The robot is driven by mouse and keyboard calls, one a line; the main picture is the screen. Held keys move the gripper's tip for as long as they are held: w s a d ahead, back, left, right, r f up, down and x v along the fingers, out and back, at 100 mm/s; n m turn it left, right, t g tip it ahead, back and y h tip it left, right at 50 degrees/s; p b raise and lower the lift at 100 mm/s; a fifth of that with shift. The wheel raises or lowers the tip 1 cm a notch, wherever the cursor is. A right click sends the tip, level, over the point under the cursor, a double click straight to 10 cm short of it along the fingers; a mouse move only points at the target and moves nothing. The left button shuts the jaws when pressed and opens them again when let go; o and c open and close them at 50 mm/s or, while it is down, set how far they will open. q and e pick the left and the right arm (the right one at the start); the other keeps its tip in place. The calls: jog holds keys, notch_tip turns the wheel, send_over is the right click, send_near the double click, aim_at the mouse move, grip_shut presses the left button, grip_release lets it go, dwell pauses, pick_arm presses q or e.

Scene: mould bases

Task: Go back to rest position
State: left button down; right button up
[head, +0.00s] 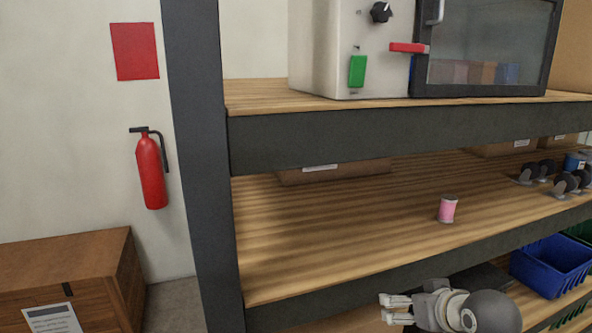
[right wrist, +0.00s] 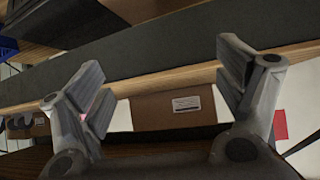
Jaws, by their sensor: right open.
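My right gripper (head: 392,309) is in the lower middle of the head view, pointing left, in front of the shelf rack's lower edge. It is open and nothing is between its fingers. In the right wrist view its two fingers (right wrist: 165,90) are spread wide, with a cardboard box (right wrist: 160,110) on the shelf visible beyond them. My left gripper is not in either view.
A wooden shelf (head: 340,235) holds a pink spool (head: 447,209) and several dark wheeled parts (head: 565,183). A grey machine (head: 330,45) stands on the upper shelf. A blue bin (head: 550,265) is low right. A wooden crate (head: 60,265) and red extinguisher (head: 151,172) are left.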

jog(key=s+a+f+g, duration=0.1)
jog(key=s+f+g, duration=0.3)
jog(key=s+f, duration=1.15)
jog(key=s+a+f+g+h, duration=0.1)
jog(key=s+f, duration=0.2)
jog(key=s, duration=0.5)
jog(key=s+a+f+g, duration=0.1)
jog(key=s+f+g, duration=0.1)
jog(key=s+f, duration=0.35)
notch_tip(320, 180, down, 31)
jog(key=s+b, duration=0.3)
jog(key=b, duration=0.4)
jog(key=s+d+f+g+b, duration=0.1)
jog(key=s+f+b, duration=0.2)
jog(key=s+f, duration=0.5)
jog(key=s+d+f+g+b, duration=0.1)
jog(key=s+f+b, duration=0.3)
jog(key=s+f, duration=0.4)
notch_tip(320, 180, down, 8)
jog(key=shift+s+d+r+n, duration=0.1)
jog(key=shift+s+d+n, duration=0.25)
jog(key=shift+d, duration=0.35)
jog(key=shift+w, duration=0.1)
